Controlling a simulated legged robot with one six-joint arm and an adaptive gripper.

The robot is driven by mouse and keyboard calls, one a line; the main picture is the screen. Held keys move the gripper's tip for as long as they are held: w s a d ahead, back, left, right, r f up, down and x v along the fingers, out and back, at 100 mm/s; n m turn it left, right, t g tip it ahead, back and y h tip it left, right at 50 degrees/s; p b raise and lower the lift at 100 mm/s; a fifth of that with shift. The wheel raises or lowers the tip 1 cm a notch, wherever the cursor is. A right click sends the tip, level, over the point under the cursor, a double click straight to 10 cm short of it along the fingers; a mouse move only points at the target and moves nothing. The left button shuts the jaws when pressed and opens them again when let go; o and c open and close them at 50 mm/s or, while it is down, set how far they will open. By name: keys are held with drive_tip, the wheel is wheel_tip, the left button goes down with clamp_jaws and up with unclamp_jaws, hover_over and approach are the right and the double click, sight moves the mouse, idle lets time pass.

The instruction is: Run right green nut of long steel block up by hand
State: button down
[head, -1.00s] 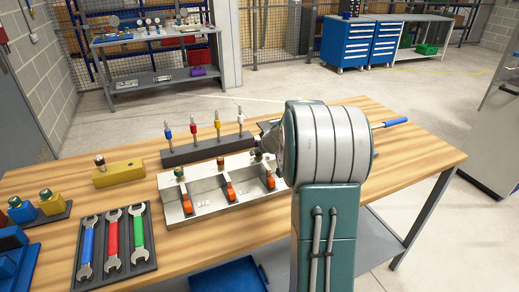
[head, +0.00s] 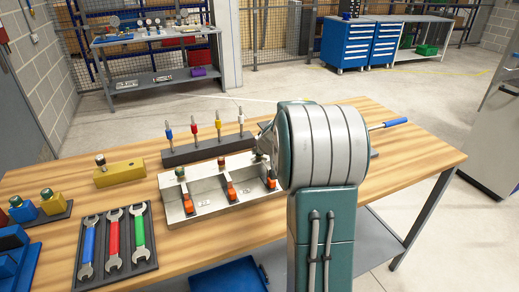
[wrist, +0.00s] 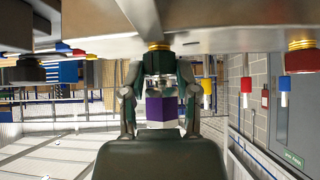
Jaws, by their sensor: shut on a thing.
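The long steel block (head: 213,199) lies on the wooden bench with orange clamp-like parts along its front. Its left green nut (head: 179,172) and middle red nut (head: 220,161) show in the head view. The right end is mostly behind my arm. In the wrist view, which looks upside down, my gripper (wrist: 158,67) has a finger on each side of the right green nut (wrist: 157,63), shut on it just by the block, below a brass-coloured collar (wrist: 155,47). The middle nut (wrist: 300,60) shows off to the right there. The thread is hard to make out.
A dark rack of coloured-handled tools (head: 193,153) stands behind the block. A yellow block (head: 119,173) and a wrench tray (head: 153,264) lie to the left. A blue-handled tool (head: 395,122) lies right of my arm. The bench's front right is clear.

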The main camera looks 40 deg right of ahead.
drive_tip(key=shift+s+a+f+m+g+h, duration=0.15)
drive_tip(key=shift+f+m+g+h, duration=0.15)
drive_tip(key=shift+m+h, duration=0.35)
drive_tip(key=shift+c, duration=1.8)
unclamp_jaws()
drive_tip(key=shift+m, duration=0.25)
drive_tip(key=shift+r, duration=0.15)
drive_tip(key=shift+r, duration=0.1)
drive_tip(key=shift+s+a+r, duration=0.1)
drive_tip(key=shift+s+r, duration=0.1)
drive_tip(key=shift+r, duration=0.2)
drive_tip(key=v, duration=0.7)
